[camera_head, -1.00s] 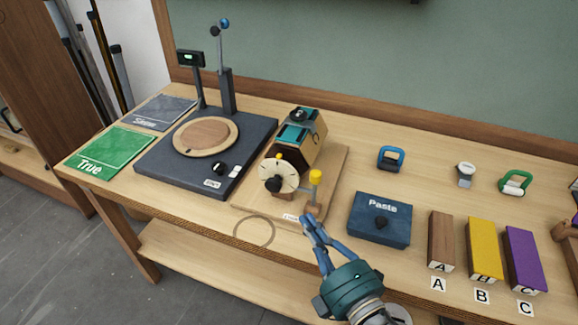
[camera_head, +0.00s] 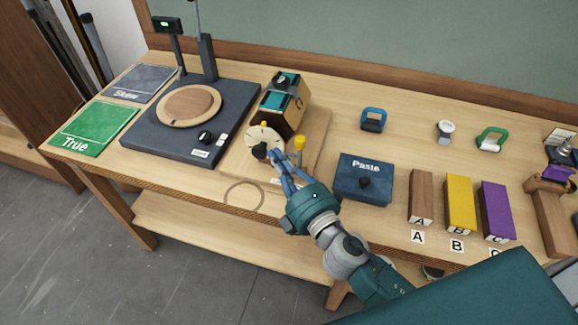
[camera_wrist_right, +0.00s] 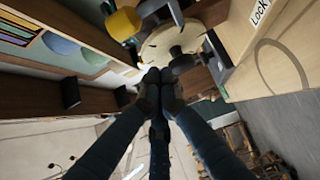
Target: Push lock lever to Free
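The lock lever with its yellow knob (camera_head: 299,143) stands on the wooden base board (camera_head: 240,165), beside the device with a round cream dial (camera_head: 265,139). The yellow knob also shows in the right wrist view (camera_wrist_right: 123,24), at the top left, with the dial face (camera_wrist_right: 195,60) and its dark knob (camera_wrist_right: 180,62) to its right. My right gripper (camera_head: 275,158) is just in front of the dial and left of the lever. Its fingertips (camera_wrist_right: 153,76) are together with nothing seen between them. Whether they touch the dial or lever is unclear. My left gripper is not in view.
A dark scale (camera_head: 190,135) with a round wooden plate is at left. A blue Paste box (camera_head: 364,178) stands right of the board, with blocks A (camera_head: 421,195), B (camera_head: 460,203) and C (camera_head: 496,210) beyond. A label reading "Lock" (camera_wrist_right: 262,10) is on the board's edge.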

